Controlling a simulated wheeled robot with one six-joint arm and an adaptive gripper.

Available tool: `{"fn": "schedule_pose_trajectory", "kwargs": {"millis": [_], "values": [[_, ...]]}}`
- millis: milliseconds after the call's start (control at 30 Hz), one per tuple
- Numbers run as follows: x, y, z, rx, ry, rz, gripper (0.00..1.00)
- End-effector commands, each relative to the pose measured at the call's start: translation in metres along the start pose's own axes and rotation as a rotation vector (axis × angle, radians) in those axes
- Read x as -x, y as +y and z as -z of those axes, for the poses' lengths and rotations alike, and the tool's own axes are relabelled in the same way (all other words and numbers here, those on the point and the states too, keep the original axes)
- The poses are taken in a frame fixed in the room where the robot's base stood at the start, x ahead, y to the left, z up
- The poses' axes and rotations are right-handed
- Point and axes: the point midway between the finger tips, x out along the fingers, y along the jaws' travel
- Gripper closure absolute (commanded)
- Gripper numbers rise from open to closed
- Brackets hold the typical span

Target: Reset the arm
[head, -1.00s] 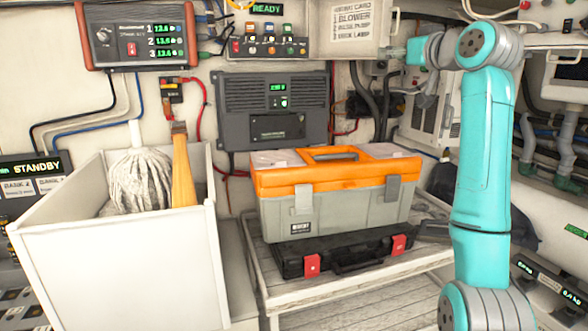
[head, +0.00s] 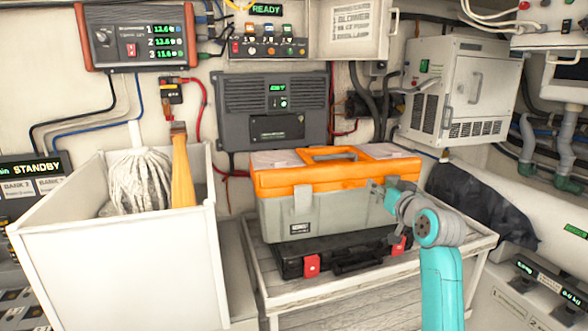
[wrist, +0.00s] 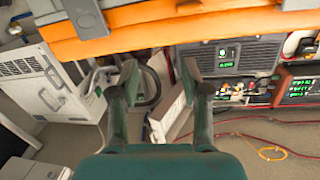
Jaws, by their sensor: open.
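My arm (head: 440,270) is folded low at the right of the head view. My gripper (head: 378,188) is in front of the right end of the orange and grey toolbox (head: 330,208); I cannot tell whether it touches it. In the wrist view the two fingers of my gripper (wrist: 160,78) are apart with nothing between them. The toolbox's orange lid (wrist: 170,28) crosses the top of that view.
The toolbox stands on a black case (head: 345,262) with red latches, on a slatted table (head: 262,285). A white bin (head: 120,275) with a mop (head: 140,180) is at left. A dark bag (head: 485,205) and a white cabinet (head: 460,90) are at right.

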Motion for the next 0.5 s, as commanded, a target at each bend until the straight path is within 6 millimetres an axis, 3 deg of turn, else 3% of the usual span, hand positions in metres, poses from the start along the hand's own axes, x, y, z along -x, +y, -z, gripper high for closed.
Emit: {"fn": "schedule_pose_trajectory", "kwargs": {"millis": [33,100,267,500], "values": [[0.005,0.001,-0.028,-0.008,-0.010,-0.009,0.53],[0.013,0.003,-0.060,-0.015,-0.015,-0.023,0.53],[0.038,0.004,-0.130,-0.029,-0.027,-0.054,0.53],[0.089,0.000,-0.225,-0.041,-0.047,-0.097,0.53]]}}
